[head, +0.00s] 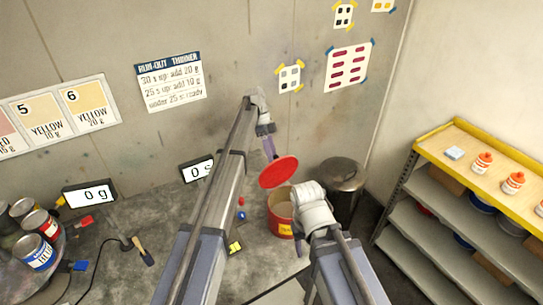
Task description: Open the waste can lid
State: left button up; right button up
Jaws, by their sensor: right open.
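A red can with a yellow label (279,220) stands on the floor near the back wall. Its mouth is uncovered and its tan inside shows. A round red lid (279,172) is tilted up above the can's back left edge. My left gripper (271,148) points down right at the lid's upper edge; I cannot tell whether its fingers hold the lid or only touch it. My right gripper (299,247) is low beside the can's front right side, open, mostly hidden behind its own wrist. The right wrist covers part of the can.
A dark metal bin (343,178) stands right of the red can. A yellow-edged shelf (480,160) with small bottles is at the right. Paint cans (40,254) crowd a round table at the left. Two scale displays (90,194) show at the left and middle.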

pick_arm(q)
jog(key=o, duration=0.4)
jog(key=shift+w+d+f, duration=0.15)
jog(key=shift+w+f, duration=0.2)
jog(key=shift+f, duration=0.05)
jog(key=shift+o, duration=0.3)
jog(key=p+v, duration=0.7)
jog(key=v, duration=0.1)
jog(key=shift+d, duration=0.1)
jog(key=shift+s, duration=0.1)
